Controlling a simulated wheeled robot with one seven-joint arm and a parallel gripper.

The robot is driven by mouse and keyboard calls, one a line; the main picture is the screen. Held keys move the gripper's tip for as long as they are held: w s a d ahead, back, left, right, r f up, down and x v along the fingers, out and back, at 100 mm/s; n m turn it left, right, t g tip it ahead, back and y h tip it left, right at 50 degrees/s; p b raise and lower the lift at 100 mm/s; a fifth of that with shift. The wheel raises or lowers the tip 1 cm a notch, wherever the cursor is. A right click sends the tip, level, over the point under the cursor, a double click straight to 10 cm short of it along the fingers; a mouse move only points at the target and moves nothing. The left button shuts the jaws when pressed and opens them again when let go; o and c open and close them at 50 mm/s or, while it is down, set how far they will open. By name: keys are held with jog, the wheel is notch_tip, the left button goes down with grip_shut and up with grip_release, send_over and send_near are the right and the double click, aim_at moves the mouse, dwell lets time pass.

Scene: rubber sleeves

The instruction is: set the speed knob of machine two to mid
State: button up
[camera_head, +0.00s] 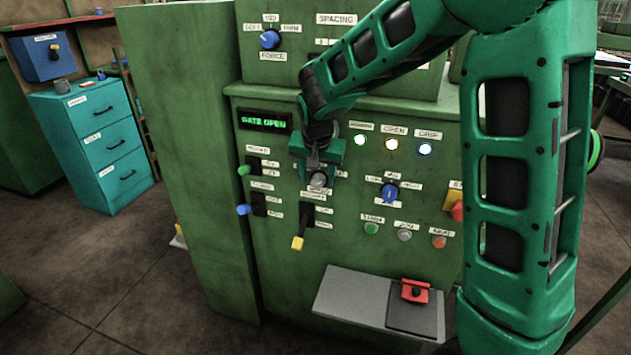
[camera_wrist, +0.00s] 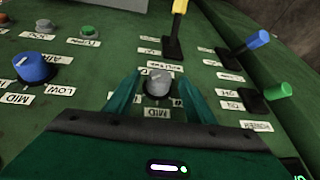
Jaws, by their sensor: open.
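A grey knob (camera_wrist: 158,85) on the green machine front sits between the fingers of my gripper (camera_wrist: 157,94) in the wrist view. My gripper is open, one finger on each side of the knob; I cannot tell if they touch it. A label reading MID lies by the knob, and its other labels are partly hidden by my fingers. In the head view my gripper (camera_head: 318,168) is at the panel, with the grey knob (camera_head: 318,181) below it. A blue knob (camera_head: 389,193) is to the right, with LOW and MID labels in the wrist view. I cannot read which knob is speed.
Green (camera_head: 243,170), blue (camera_head: 243,210) and yellow (camera_head: 297,243) levers stand left of and below my gripper. Several buttons sit below the blue knob, and a red part (camera_head: 415,291) rests on a grey shelf (camera_head: 350,296). Another blue knob (camera_head: 269,40) labelled FORCE is above. The display reads GATE OPEN.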

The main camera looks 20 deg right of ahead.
jog(key=shift+x, duration=0.75)
jog(key=shift+c, duration=0.6)
jog(key=c, duration=0.9)
jog(key=shift+a, duration=0.1)
jog(key=g+h, duration=0.1)
jog(key=h, duration=0.1)
jog(key=a+n+g+h, duration=0.1)
jog(key=shift+w+g, duration=0.3)
jog(key=g+h, duration=0.1)
jog(key=h, duration=0.1)
jog(key=n+g+h, duration=0.1)
jog(key=h, duration=0.1)
jog(key=shift+w+a+f, duration=0.15)
jog(key=shift+w+a, duration=0.05)
jog(key=shift+g+h, duration=0.3)
jog(key=shift+h, duration=0.1)
